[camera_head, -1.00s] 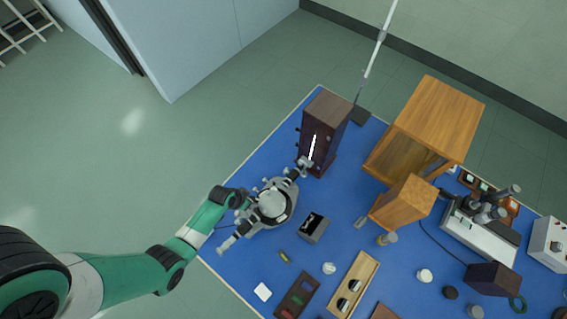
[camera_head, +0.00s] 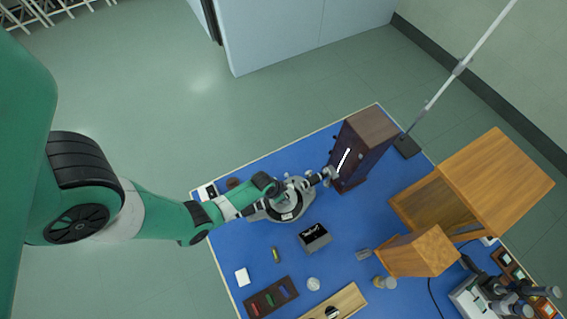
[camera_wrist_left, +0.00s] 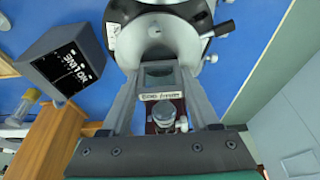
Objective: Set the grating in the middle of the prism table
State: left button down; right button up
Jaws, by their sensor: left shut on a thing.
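My left gripper (camera_wrist_left: 162,98) is shut on the grating (camera_wrist_left: 158,76), a small framed glass plate with a white label on its near edge. Behind it in the wrist view is the spectrometer's round grey prism table (camera_wrist_left: 153,33), within a dark ring. The grating overlaps the table's near part in that view; whether it touches cannot be told. In the head view the left gripper (camera_head: 277,191) is over the spectrometer (camera_head: 286,214); the arm hides the grating and much of the table. My right gripper is not in view.
A dark lamp housing (camera_head: 363,138) with a bright slit stands beside the spectrometer. A grey box with a black lettered face (camera_head: 314,237) sits in front, also in the wrist view (camera_wrist_left: 68,62). Wooden boxes (camera_head: 487,190) stand at right. Bare blue mat (camera_head: 232,247) lies front left.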

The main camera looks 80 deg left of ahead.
aim_at(256, 209)
pick_arm(q)
jog(key=shift+f, duration=0.15)
jog(key=shift+c, duration=0.6)
grip_release()
jog(key=shift+r, duration=0.4)
jog(key=p+v, duration=0.3)
jog(key=shift+r, duration=0.25)
jog(key=s+d, duration=0.1)
jog(key=s, duration=0.3)
jog(key=s+d+b, duration=0.1)
jog(key=s, duration=0.2)
jog(key=s+f, duration=0.1)
jog(key=s, duration=0.3)
jog(key=shift+s+d, duration=0.35)
jog(key=shift+d, duration=0.05)
jog(key=shift+r, duration=0.1)
